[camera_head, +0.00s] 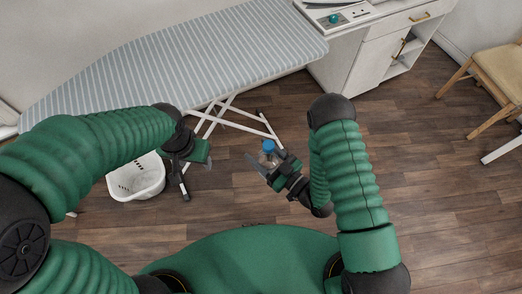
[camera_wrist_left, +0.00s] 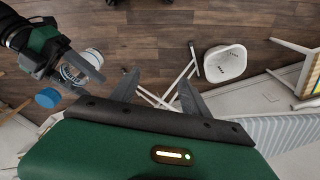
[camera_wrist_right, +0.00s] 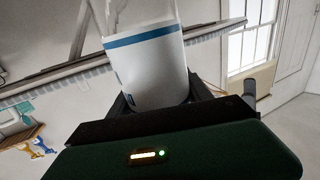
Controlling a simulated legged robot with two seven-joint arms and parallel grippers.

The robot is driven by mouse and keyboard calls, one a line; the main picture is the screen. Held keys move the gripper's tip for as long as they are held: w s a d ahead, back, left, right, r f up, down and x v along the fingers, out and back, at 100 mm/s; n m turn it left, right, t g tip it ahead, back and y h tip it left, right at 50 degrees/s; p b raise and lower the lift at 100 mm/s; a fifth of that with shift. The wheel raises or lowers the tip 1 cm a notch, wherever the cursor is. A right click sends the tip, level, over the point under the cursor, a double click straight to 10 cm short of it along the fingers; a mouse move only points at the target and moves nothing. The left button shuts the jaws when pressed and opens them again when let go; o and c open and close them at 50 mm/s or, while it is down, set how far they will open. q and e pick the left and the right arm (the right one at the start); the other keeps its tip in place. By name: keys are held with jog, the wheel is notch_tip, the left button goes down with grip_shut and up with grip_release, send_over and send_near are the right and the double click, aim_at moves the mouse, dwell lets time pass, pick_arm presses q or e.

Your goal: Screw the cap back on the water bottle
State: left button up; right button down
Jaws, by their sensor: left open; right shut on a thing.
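The water bottle is upright in my right gripper (camera_head: 269,163), which is shut around its body. In the right wrist view its white body (camera_wrist_right: 148,72) with a blue band fills the space between the fingers. The blue cap (camera_head: 268,145) is at the bottle's top. It also shows in the left wrist view (camera_wrist_left: 47,97), at the end of the bottle; whether it is threaded on I cannot tell. My left gripper (camera_head: 197,172) is open and empty, to the left of the bottle and apart from it. Its two spread fingers (camera_wrist_left: 158,92) show in the left wrist view.
A striped ironing board (camera_head: 190,50) with white legs stands ahead. A white basket (camera_head: 137,180) is on the wooden floor behind my left gripper. A white cabinet (camera_head: 375,45) and a wooden chair (camera_head: 497,75) are at the right. The space between my grippers is clear.

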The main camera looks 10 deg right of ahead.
pick_arm(q)
jog(key=s+a+f+n+t, duration=0.1)
jog(key=s+a+n, duration=0.2)
jog(key=a, duration=0.3)
jog(key=shift+s+f, duration=0.35)
jog(key=shift+f, duration=0.05)
